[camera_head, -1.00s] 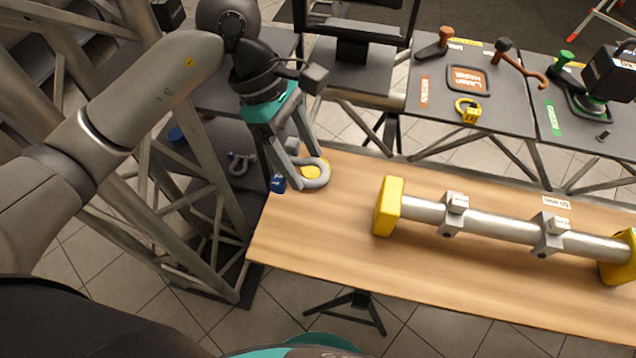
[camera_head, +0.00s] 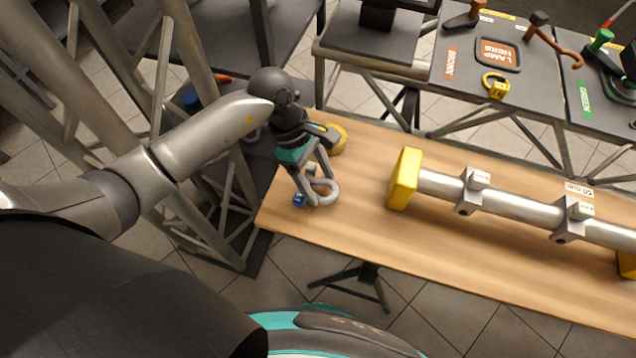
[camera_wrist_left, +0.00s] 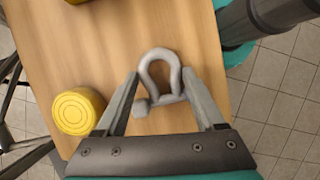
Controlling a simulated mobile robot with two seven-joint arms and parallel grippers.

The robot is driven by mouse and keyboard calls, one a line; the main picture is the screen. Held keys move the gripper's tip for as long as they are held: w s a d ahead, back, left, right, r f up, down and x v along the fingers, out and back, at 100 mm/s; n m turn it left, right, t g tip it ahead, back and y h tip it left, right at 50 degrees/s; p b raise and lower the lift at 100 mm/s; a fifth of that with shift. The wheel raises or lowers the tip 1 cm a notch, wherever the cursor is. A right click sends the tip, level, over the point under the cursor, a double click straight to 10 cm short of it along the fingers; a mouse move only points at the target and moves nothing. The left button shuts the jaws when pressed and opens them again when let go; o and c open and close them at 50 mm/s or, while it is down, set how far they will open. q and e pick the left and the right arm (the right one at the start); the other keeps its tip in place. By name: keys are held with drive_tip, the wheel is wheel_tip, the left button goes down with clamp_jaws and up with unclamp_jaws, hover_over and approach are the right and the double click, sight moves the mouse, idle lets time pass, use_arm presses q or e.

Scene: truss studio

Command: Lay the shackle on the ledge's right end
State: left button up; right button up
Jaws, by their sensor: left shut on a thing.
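The shackle (camera_head: 331,193) is a grey U-shaped bow with a straight pin. My left gripper (camera_head: 317,191) is shut on it, over the left end of the wooden table. In the left wrist view the shackle (camera_wrist_left: 146,68) sits between the two fingers, bow pointing away from the wrist and pin crossing between them. A small blue piece (camera_head: 299,200) shows beside the fingertips in the head view. I cannot tell whether the shackle touches the wood. I cannot tell which surface is the ledge. My right gripper is not in view.
On the wooden table (camera_head: 345,225), a yellow round object (camera_head: 338,138) stands behind my left gripper. It also shows in the wrist view (camera_wrist_left: 78,110). A steel bar (camera_head: 520,207) with yellow end blocks (camera_head: 404,180) lies to the right. Dark tables with tools stand behind; truss tubes rise at left.

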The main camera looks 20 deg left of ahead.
use_arm(q)
drive_tip(key=shift+f, duration=0.9)
drive_tip(key=shift+f, duration=0.15)
drive_tip(key=o, duration=1.4)
drive_tip(key=shift+a+r, duration=0.1)
drive_tip(key=shift+r, duration=0.3)
drive_tip(key=p+v, duration=0.1)
drive_tip(key=v, duration=1)
drive_tip(key=shift+w+r, duration=0.1)
drive_tip(key=shift+r, duration=0.2)
